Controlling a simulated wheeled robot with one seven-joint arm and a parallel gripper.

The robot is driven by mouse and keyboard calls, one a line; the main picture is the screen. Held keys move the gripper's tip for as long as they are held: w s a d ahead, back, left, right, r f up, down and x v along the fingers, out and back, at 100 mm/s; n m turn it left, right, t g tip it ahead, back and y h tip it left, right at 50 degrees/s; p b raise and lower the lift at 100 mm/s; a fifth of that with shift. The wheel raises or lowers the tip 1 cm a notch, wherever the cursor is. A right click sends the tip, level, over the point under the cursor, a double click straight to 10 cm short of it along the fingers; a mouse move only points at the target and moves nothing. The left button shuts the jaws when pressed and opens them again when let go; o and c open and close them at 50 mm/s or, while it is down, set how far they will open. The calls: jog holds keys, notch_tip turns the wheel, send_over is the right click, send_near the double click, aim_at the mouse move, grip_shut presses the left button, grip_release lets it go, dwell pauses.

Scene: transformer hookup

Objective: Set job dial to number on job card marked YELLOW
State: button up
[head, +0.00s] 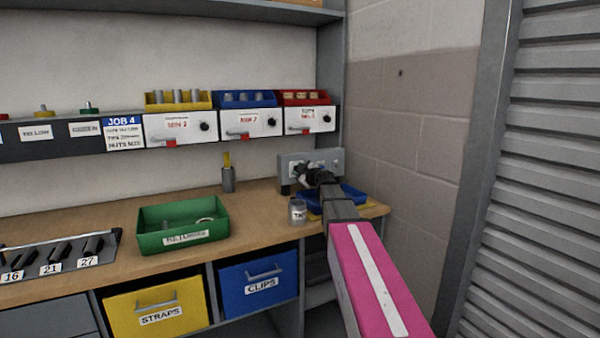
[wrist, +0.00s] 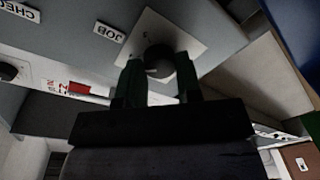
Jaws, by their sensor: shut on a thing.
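The job dial (wrist: 158,57) is a dark round knob on a pale square plate, with a JOB label (wrist: 108,31) beside it in the wrist view. My gripper (wrist: 159,66) is shut on the knob, one finger on each side. In the head view my gripper (head: 315,176) reaches the grey panel (head: 297,159) at the back right of the bench and hides much of its front. The dial's number cannot be read. A job card (head: 123,133) with a blue JOB 4 header is on the shelf edge; its small print is unclear. A white label (head: 36,134) to its left seems to read YELLOW.
A blue tray (head: 352,193) and a small jar (head: 297,211) lie close to my gripper. A green RETURNS tray (head: 184,224) stands on the bench to the left. Dispensers with yellow, blue and red bins (head: 305,98) are above. A wall is at right.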

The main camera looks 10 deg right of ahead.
jog(key=shift+m, duration=0.4)
jog(key=o, duration=0.9)
jog(key=shift+o, duration=0.2)
jog(key=shift+s, duration=0.15)
jog(key=v, duration=0.7)
jog(key=shift+s, duration=0.2)
jog(key=shift+d, duration=0.1)
